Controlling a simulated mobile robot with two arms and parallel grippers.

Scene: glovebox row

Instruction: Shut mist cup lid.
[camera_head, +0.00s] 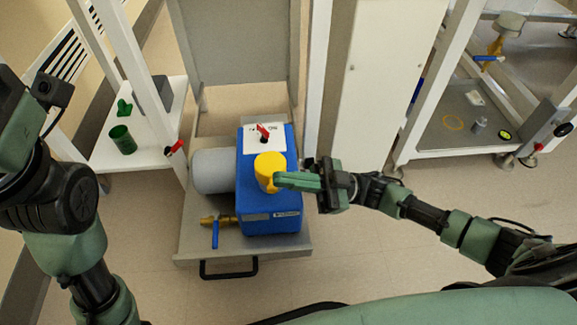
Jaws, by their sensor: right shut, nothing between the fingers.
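A blue pump box (270,212) with a grey cylinder (212,171) on its left side stands on a pull-out shelf (205,250). A yellow cup (268,167) stands upright on top of the box, near its middle; I take it for the mist cup. Its top looks yellow too, and I cannot make out whether the lid is closed. My right gripper (281,180) is shut and empty, its green fingers pointing left at the cup's right side. They overlap the cup's edge in the picture; contact is unclear. My left arm shows at the left edge, with its fingertips out of view.
A red-handled valve (263,131) sits on the white plate behind the cup. A brass valve with a blue lever (215,232) is at the shelf's front left. A white side table (105,152) holds a green cup (122,139). A white post rises behind my right gripper.

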